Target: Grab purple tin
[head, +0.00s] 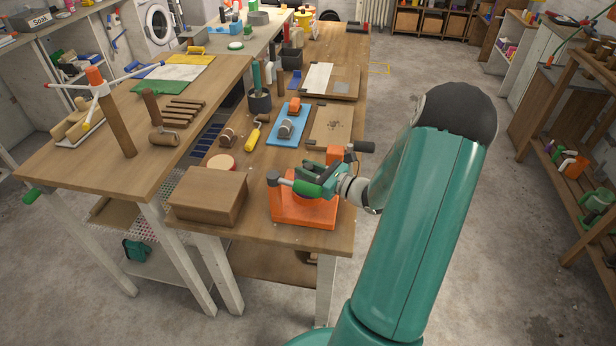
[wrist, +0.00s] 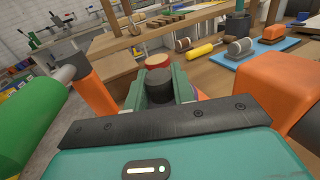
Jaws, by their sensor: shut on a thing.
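My gripper (head: 318,182) is at the near end of the wooden bench, over an orange device (head: 303,213). In the wrist view its two teal fingers (wrist: 159,82) are closed around a round thing with a dark grey top (wrist: 159,87). Its sides are mostly hidden by the fingers, so I cannot tell its body colour or whether it is the purple tin. A small purplish patch shows just right of the fingers. I see no other clearly purple tin in either view.
A wooden box (head: 207,195) stands left of the orange device, with a red-rimmed round thing (head: 221,162) behind it. The device's green cylinder (wrist: 27,118) and orange block (wrist: 278,88) flank the gripper closely. A blue board (head: 288,125) lies farther back. Open floor is at right.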

